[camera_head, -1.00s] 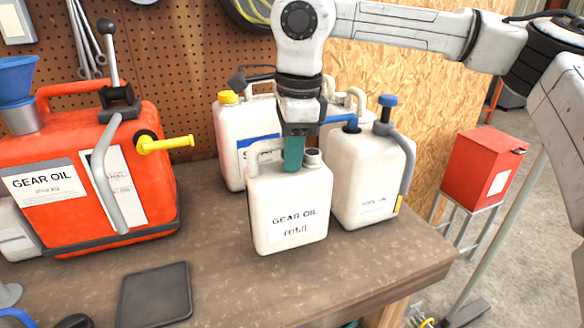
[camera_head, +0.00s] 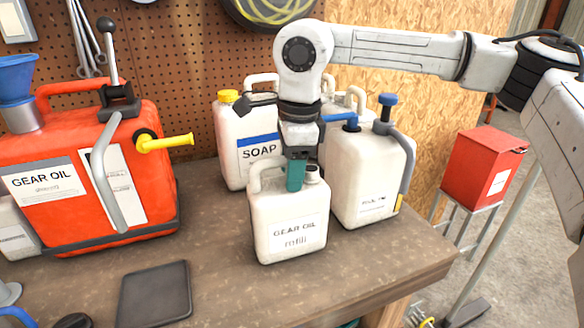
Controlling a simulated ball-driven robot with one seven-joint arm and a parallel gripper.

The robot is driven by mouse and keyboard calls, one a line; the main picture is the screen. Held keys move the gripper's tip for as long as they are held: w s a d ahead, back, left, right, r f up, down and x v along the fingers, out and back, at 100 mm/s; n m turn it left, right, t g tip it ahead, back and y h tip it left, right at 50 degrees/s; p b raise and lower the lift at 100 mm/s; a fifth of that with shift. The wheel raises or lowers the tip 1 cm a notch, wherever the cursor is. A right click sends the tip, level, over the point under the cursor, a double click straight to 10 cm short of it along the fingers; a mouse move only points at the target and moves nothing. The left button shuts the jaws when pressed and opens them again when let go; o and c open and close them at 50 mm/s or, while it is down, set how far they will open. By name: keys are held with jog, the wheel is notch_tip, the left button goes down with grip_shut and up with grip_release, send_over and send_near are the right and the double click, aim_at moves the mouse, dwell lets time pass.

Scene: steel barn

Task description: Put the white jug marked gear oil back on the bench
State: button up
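The white jug marked gear oil refill (camera_head: 290,222) is upright over the front right part of the bench (camera_head: 235,285). Its base looks at or very near the bench top; I cannot tell whether a small gap is left. My gripper (camera_head: 296,178), with teal fingers, points down at the top of the jug and is shut on its handle. The fingers hide part of the handle.
A white soap jug (camera_head: 233,145) stands behind, and a white jug with a blue cap and grey hose (camera_head: 365,180) stands close right. A large red gear oil container (camera_head: 150,190) is at left. A dark flat tray (camera_head: 154,294) lies in front. The bench's right edge is nearby.

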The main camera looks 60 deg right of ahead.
jog(key=shift+o, duration=0.3)
jog(key=shift+r, duration=0.15)
notch_tip(320, 180, up, 12)
jog(key=s, duration=0.1)
jog(key=shift+s+p, duration=0.15)
jog(key=shift+p, duration=0.15)
